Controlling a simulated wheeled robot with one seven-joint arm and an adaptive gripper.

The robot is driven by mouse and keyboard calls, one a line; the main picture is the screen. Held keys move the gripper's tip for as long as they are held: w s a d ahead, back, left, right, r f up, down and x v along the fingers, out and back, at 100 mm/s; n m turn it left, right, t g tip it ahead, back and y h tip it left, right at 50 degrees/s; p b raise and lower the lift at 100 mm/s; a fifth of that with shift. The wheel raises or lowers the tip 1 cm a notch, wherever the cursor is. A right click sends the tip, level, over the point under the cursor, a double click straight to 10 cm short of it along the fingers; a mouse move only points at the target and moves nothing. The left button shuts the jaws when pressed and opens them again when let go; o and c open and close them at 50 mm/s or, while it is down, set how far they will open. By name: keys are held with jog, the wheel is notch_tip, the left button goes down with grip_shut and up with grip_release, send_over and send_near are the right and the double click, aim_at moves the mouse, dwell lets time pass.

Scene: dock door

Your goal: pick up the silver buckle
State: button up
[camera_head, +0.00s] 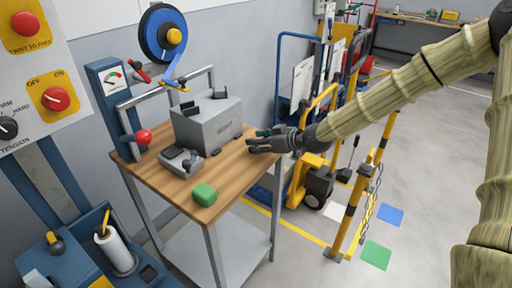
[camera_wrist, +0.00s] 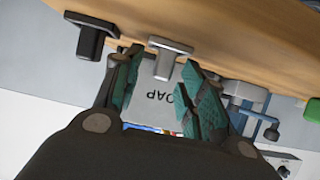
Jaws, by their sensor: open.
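A silver T-shaped piece, which I take to be the silver buckle (camera_wrist: 170,47), shows in the wrist view at the wooden bench top's edge. It lies ahead of and between my gripper's fingers (camera_wrist: 163,88), with clear space on both sides. My gripper is open and nothing is held. In the head view my gripper (camera_head: 262,144) is at the right edge of the wooden bench (camera_head: 236,167), beside the grey box. I cannot make out the silver buckle there. A black piece (camera_wrist: 95,35) of similar shape stands left of it in the wrist view.
The bench carries the large grey box (camera_head: 212,125), a small grey tool (camera_head: 183,161) and a green block (camera_head: 204,194). A blue strap reel (camera_head: 161,33) stands behind. Yellow railing (camera_head: 352,205) stands right of the bench. The bench's front right is bare.

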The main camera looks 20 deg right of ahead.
grip_shut()
jog(key=shift+r, duration=0.15)
jog(key=shift+r, duration=0.6)
notch_tip(320, 180, up, 2)
jog(key=shift+s+d+r, duration=0.1)
jog(key=shift+d, duration=0.05)
jog(key=s+d+r+p, duration=0.1)
jog(key=s+d, duration=0.8)
jog(key=d, duration=0.3)
jog(key=shift+s+r, duration=0.2)
jog(key=shift+s, duration=0.2)
